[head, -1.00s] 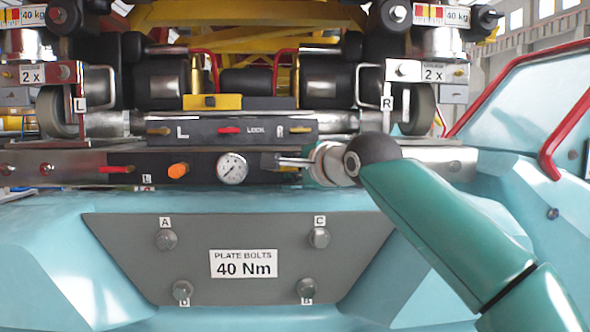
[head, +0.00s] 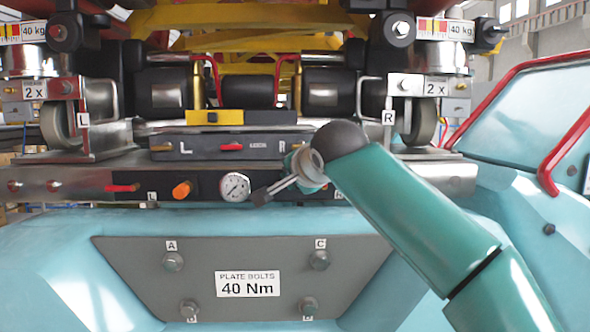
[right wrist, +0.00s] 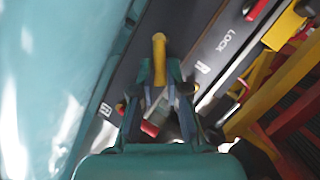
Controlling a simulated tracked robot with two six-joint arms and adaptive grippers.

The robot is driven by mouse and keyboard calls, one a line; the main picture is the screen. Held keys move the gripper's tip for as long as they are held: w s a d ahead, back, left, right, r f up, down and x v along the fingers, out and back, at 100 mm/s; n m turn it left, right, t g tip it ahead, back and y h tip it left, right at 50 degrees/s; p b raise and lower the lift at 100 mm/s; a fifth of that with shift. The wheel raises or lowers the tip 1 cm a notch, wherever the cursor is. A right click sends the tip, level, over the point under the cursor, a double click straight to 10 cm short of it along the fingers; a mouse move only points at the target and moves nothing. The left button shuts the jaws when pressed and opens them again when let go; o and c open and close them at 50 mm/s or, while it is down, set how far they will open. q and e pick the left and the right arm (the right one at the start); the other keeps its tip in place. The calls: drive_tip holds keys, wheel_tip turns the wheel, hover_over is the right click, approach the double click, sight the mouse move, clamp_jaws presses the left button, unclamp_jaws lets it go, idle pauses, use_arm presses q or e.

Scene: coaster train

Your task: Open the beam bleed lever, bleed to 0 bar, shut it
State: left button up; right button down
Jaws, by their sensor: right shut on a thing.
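My right gripper (head: 263,195) is at the dark beam panel (head: 208,186), just right of the round white pressure gauge (head: 235,187). Its fingers point down and left in the head view. In the right wrist view the gripper (right wrist: 160,88) is shut on a yellow handle (right wrist: 159,48), probably the bleed lever, which sticks out past the fingertips. In the head view the gripper hides this handle. The gauge needle is too small to read surely. My left gripper is not in view.
An orange knob (head: 182,190) and a red lever (head: 122,187) are left of the gauge. Above is a lock panel (head: 205,147) marked L, LOCK and R. A grey bolt plate (head: 135,270) lies below. A red rail (head: 562,155) is at the right.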

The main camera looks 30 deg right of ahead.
drive_tip(key=shift+w+a+r+n+g+h+p, duration=0.2)
drive_tip(key=shift+n+g+h+p, duration=0.1)
drive_tip(key=shift+n+p, duration=0.2)
drive_tip(key=shift+w+a+r+n+g+h+p, duration=0.1)
drive_tip(key=shift+a+n+g+h+p, duration=0.15)
drive_tip(key=shift+n+p, duration=0.25)
drive_tip(key=shift+w+a+r+n+g+h+p, duration=0.15)
drive_tip(key=shift+a+n+g+h+p, duration=0.15)
drive_tip(key=shift+n+h+p, duration=0.2)
drive_tip(key=shift+w+a+r+n+g+h+p, duration=0.15)
drive_tip(key=shift+n+g+h+p, duration=0.1)
drive_tip(key=shift+n+g+p, duration=0.25)
drive_tip(key=shift+w+a+f+n+h+p, duration=0.15)
drive_tip(key=shift+a+n+h+p, duration=0.25)
drive_tip(key=shift+n+h, duration=0.55)
drive_tip(key=shift+w+a+n+g+h, duration=0.15)
drive_tip(key=shift+a+n+g+h, duration=0.15)
drive_tip(key=shift+n, duration=0.35)
drive_tip(key=shift+f, duration=0.1)
drive_tip(key=c, duration=1.2)
unclamp_jaws()
drive_tip(key=shift+d, duration=0.1)
drive_tip(key=shift+r, duration=0.25)
